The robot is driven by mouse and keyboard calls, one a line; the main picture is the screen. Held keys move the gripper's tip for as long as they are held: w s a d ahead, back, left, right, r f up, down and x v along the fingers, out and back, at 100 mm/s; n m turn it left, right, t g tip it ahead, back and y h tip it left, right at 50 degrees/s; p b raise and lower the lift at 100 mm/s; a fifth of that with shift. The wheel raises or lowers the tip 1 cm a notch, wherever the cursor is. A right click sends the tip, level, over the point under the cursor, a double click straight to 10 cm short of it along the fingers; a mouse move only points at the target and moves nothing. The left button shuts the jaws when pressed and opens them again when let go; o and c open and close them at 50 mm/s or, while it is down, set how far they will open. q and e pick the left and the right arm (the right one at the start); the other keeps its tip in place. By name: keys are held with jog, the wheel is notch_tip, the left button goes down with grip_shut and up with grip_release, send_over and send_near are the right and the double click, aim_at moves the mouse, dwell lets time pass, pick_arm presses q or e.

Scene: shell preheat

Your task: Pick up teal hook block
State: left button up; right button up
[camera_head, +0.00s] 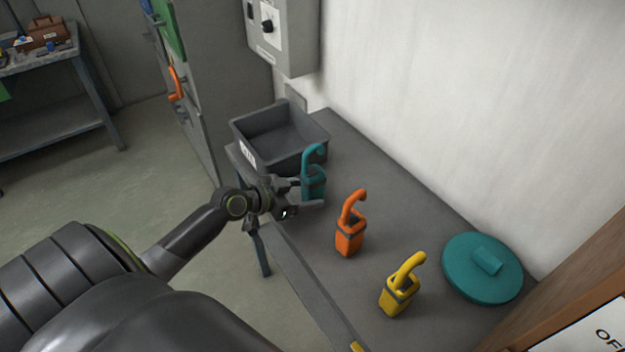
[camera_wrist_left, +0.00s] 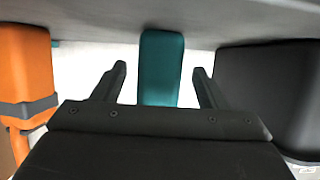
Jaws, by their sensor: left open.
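The teal hook block (camera_head: 313,184) stands upright on the grey table, just in front of the dark bin, with its hook curving up to the right. My left gripper (camera_head: 312,193) is at the block, its jaws open toward it. In the left wrist view the teal block (camera_wrist_left: 161,68) appears centred between the two open fingers of the gripper (camera_wrist_left: 160,80), with gaps on both sides. The gripper partly hides the block's lower part in the head view. My right gripper is not in view.
A dark grey bin (camera_head: 240,131) stands behind the block. An orange hook block (camera_head: 349,239) and a yellow one (camera_head: 399,297) stand nearer, to the right. A teal round lid (camera_head: 465,283) lies by the wall. A grey control box (camera_head: 288,40) hangs above the bin.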

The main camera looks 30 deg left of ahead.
pick_arm(q)
jog(key=shift+x, duration=1.35)
jog(key=shift+c, duration=0.3)
jog(key=shift+r, duration=0.15)
jog(key=c, duration=1.3)
